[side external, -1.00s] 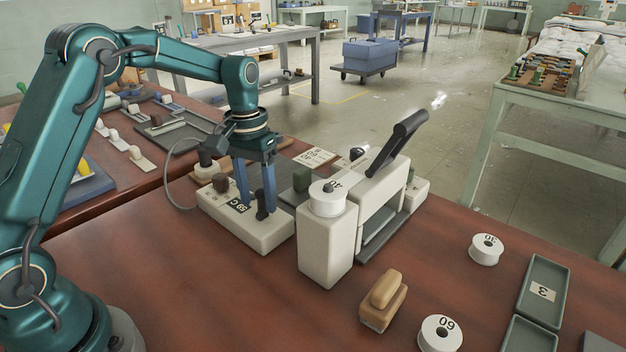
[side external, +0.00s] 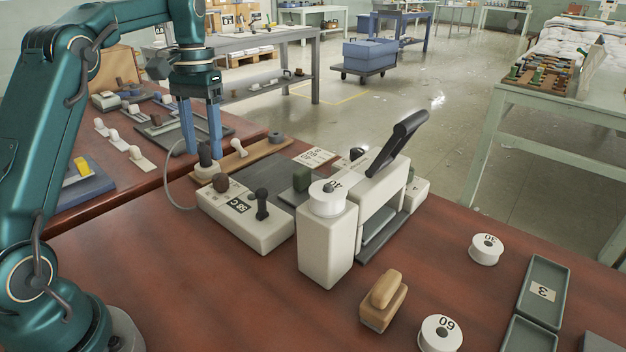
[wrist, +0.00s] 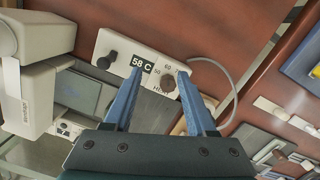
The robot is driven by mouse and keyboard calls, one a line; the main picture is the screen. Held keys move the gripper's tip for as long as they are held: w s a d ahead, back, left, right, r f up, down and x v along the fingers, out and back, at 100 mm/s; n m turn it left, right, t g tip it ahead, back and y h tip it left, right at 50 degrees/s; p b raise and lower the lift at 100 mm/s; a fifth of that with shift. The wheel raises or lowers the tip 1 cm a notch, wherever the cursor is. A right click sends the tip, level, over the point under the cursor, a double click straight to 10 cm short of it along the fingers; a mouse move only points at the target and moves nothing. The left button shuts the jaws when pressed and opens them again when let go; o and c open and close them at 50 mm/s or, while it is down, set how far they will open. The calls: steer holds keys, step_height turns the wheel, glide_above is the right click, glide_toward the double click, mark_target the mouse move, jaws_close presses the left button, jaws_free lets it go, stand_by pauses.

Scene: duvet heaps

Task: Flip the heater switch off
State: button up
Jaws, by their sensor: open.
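The switch stands roughly upright at the box's near right end. In the wrist view the box (wrist: 190,64) lies ahead, with the switch (wrist: 107,60) left of the display and the knob (wrist: 167,82) right of it. My gripper (side external: 203,153) is open and empty, above and behind the box's knob end, apart from the switch. It also shows in the wrist view (wrist: 157,76).
A sealing press (side external: 328,240) with a raised black handle (side external: 398,142) stands right of the box. A black-handled tool (side external: 207,165) stands close behind the box, near my fingers. A cable (side external: 169,185) loops at its left.

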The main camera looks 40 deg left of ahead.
steer(key=s+r+m+g, duration=0.1)
steer(key=s+r+g, duration=0.1)
steer(key=s+r, duration=0.15)
glide_above(262, 202)
steer(key=a, duration=0.1)
step_height(262, 202, down, 8)
steer(key=shift+t+h, duration=0.3)
steer(key=x, duration=0.4)
steer(key=shift+w+a, duration=0.1)
steer(key=shift+t, duration=0.3)
steer(key=shift+s+f+t, duration=0.2)
steer(key=shift+s+t, duration=0.45)
steer(key=shift+t, duration=0.35)
